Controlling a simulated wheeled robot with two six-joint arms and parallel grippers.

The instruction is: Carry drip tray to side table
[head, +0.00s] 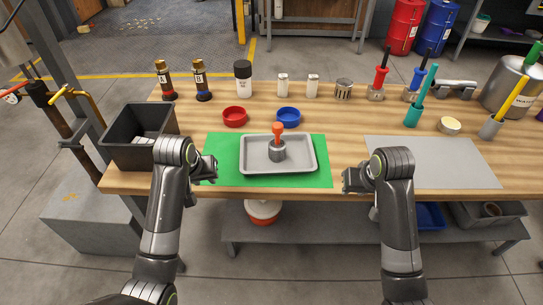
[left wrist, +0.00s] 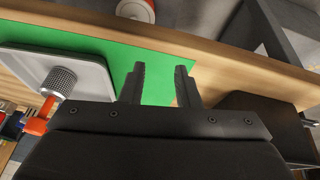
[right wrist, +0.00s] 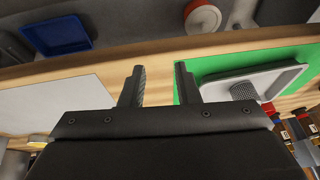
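The drip tray (head: 253,166), light grey with a raised rim, lies flat on a green mat (head: 219,178) on the workbench. A dark grey metal cup with an orange-red top (head: 277,148) stands upright in it. My left gripper (head: 212,169) is left of the tray, over the mat's left edge; its fingers are apart and empty in the left wrist view (left wrist: 160,82). My right gripper (head: 348,182) is right of the tray, past the mat's right edge; its fingers are apart and empty in the right wrist view (right wrist: 160,82). Neither touches the tray. No side table is clearly identifiable.
A black bin (head: 138,155) stands left of my left gripper. Red (head: 235,117) and blue (head: 288,116) bowls sit behind the tray, with bottles and tools along the back. A grey mat (head: 440,165) at right is bare. A grey block (head: 90,222) stands low at left.

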